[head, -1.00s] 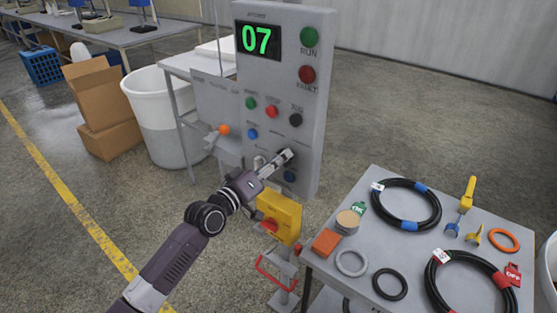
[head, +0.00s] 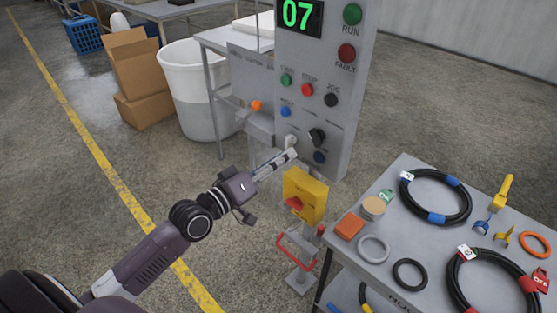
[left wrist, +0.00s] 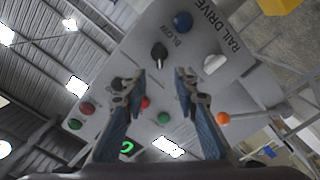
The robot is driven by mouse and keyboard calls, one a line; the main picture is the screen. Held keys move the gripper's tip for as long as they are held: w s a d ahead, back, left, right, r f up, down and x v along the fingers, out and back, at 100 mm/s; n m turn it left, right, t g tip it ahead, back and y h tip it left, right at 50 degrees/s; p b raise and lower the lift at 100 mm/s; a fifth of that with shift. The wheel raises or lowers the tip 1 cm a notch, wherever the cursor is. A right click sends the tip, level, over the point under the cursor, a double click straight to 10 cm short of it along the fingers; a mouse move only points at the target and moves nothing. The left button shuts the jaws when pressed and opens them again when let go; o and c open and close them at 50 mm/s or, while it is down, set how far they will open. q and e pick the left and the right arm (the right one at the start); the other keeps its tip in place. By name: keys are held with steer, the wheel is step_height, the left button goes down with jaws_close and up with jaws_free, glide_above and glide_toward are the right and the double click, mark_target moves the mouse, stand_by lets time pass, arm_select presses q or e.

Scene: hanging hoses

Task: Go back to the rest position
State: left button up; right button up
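My left gripper (head: 293,154) is in front of the lower part of the grey control panel (head: 345,110). In the left wrist view its two blue-padded fingers (left wrist: 161,85) stand apart with nothing between them. A black selector knob (head: 317,137) and a blue button (head: 320,157) are just right of the fingertips in the head view. The knob also shows beyond the fingers in the left wrist view (left wrist: 159,55). A gap between the gripper and the panel shows there. My right gripper is not in view.
A yellow box with a red knob (head: 304,196) stands on a post below the gripper. A grey table (head: 390,245) with coiled black hoses (head: 436,197), rings and tools is at the right. A white bin (head: 190,95) and cardboard boxes (head: 138,75) are at the back left. Floor at the left is clear.

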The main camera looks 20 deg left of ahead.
arm_select(q)
steer(key=shift+s+a, duration=0.15)
steer(key=shift+s, duration=0.3)
